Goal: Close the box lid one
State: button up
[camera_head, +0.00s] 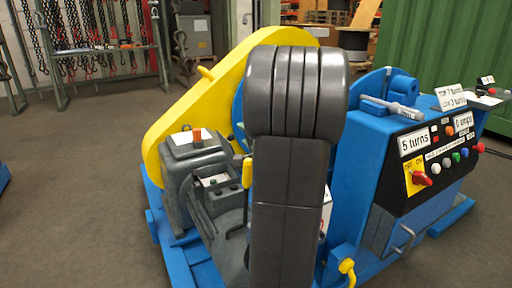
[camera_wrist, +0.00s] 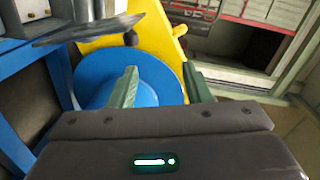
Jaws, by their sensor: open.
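A dark grey box (camera_head: 183,168) stands on the blue base at the machine's left side, with a white patch and a red part on top. Beside it is an open-looking grey compartment (camera_head: 217,188) with a yellow handle (camera_head: 247,172). I cannot tell which part is box lid one; my arm hides much of this area. In the wrist view my gripper (camera_wrist: 161,85) is open, its two green fingers apart with nothing between them. Behind the fingers is a blue round disc (camera_wrist: 150,72). In the head view my gripper is hidden behind my arm.
A yellow guard (camera_head: 203,103) rises behind the grey box. A blue control cabinet (camera_head: 352,165) with a black button panel (camera_head: 437,150) stands at right. Open floor (camera_head: 75,190) lies at left. A chain rack (camera_head: 108,55) stands at the back left.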

jog(key=b+v, duration=0.2)
jog(key=v, duration=0.4)
jog(key=shift+s+d+f, duration=0.2)
jog(key=shift+s+f, duration=0.05)
jog(key=shift+s, duration=0.15)
jog(key=shift+f+b, duration=0.1)
jog(key=shift+b, duration=0.45)
jog(key=shift+w+r+p, duration=0.25)
jog(key=shift+w+p, duration=0.05)
jog(key=shift+p, duration=0.15)
jog(key=c, duration=0.7)
jog(key=shift+n+g+y, duration=0.6)
jog(key=shift+n+y, duration=0.2)
jog(key=w+p, duration=0.2)
jog(key=w+d+p, duration=0.1)
jog(key=w+p, duration=0.1)
jog(key=w+d+p, duration=0.1)
jog(key=w+p, duration=0.1)
jog(key=shift+f, duration=0.15)
grip_shut()
jog(key=w+d+f+n+g+y+p, duration=0.1)
jog(key=w+d+f+p, duration=0.1)
jog(key=w+f+p, duration=0.15)
jog(key=w+a+f+b, duration=0.1)
jog(key=w+a, duration=0.4)
jog(key=a, duration=0.5)
jog(key=shift+a+f+n+b, duration=0.2)
jog(key=shift+a+n+b, duration=0.05)
jog(key=shift+n+b, duration=0.1)
